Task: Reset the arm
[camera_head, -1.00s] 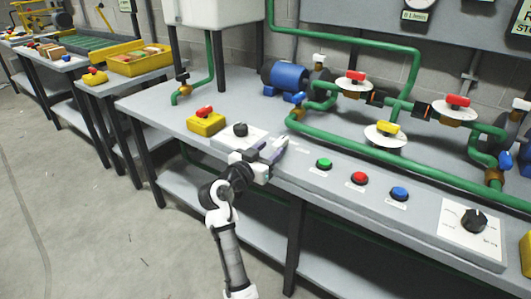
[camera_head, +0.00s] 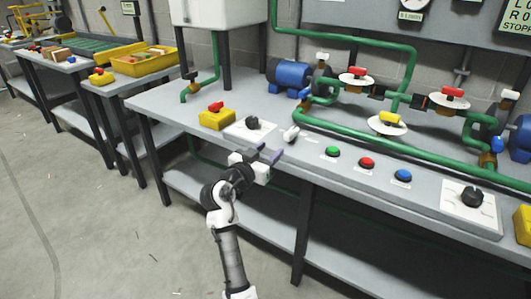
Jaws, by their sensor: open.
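My gripper (camera_head: 263,153) is at the front edge of the grey workbench (camera_head: 160,105), in the middle of the head view. Its two grey fingers are apart and nothing shows between them. My white and black arm reaches up to it from the bottom of the picture. A small white lever (camera_head: 290,133) on the bench lies just beyond the fingers, apart from them in the picture. A black knob (camera_head: 253,123) on a white plate sits behind the gripper.
A yellow box with a red switch (camera_head: 215,117) stands left of the knob. Green (camera_head: 333,152), red (camera_head: 367,163) and blue (camera_head: 402,176) buttons line the front to the right. Green pipes, valves and a blue motor (camera_head: 288,75) fill the back. Open floor lies at left.

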